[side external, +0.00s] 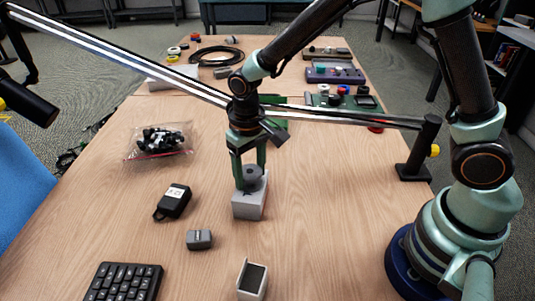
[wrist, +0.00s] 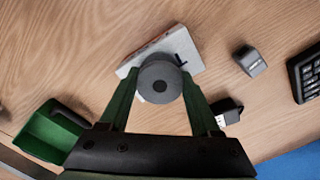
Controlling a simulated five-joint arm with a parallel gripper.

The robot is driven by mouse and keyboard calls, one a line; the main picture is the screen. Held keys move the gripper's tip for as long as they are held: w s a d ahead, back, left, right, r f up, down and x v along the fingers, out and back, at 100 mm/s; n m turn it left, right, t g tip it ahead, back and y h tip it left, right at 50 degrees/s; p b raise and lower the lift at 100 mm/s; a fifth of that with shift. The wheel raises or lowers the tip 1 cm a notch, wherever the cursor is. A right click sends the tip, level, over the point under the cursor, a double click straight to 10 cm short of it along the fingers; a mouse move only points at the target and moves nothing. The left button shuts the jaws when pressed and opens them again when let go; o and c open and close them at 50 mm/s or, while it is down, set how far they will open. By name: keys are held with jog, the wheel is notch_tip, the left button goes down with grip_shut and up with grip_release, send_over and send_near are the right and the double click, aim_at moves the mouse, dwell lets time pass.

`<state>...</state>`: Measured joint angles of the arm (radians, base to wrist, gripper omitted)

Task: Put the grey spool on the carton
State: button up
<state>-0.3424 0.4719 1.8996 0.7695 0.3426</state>
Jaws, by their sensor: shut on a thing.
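My gripper (side external: 249,168) has two green fingers that point down, shut on the grey spool (side external: 252,174). In the wrist view the spool (wrist: 160,82) is a round grey disc with a dark centre hole, between the fingertips (wrist: 159,78). The pale grey-white carton (side external: 249,203) stands on the table directly below the spool. In the wrist view the carton (wrist: 186,46) shows partly behind the spool. The spool overlaps the carton's top in both views; I cannot tell whether they touch.
A black adapter (side external: 173,202), a small grey block (side external: 199,239), a keyboard (side external: 124,283) and an open pale box (side external: 252,279) lie nearby. A clear bag (side external: 158,141) lies to the left. A green bin (wrist: 50,130) shows in the wrist view. A long light bar crosses above the table.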

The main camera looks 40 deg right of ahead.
aim_at(250, 171)
jog(key=o, duration=1.3)
jog(key=shift+o, duration=0.2)
notch_tip(250, 171, up, 11)
jog(key=s+d+r+t, duration=0.5)
jog(key=s+d+r, duration=0.2)
jog(key=d, duration=0.6)
jog(key=shift+s+d+t, duration=0.3)
jog(key=shift+s, duration=1.1)
jog(key=shift+r, duration=0.1)
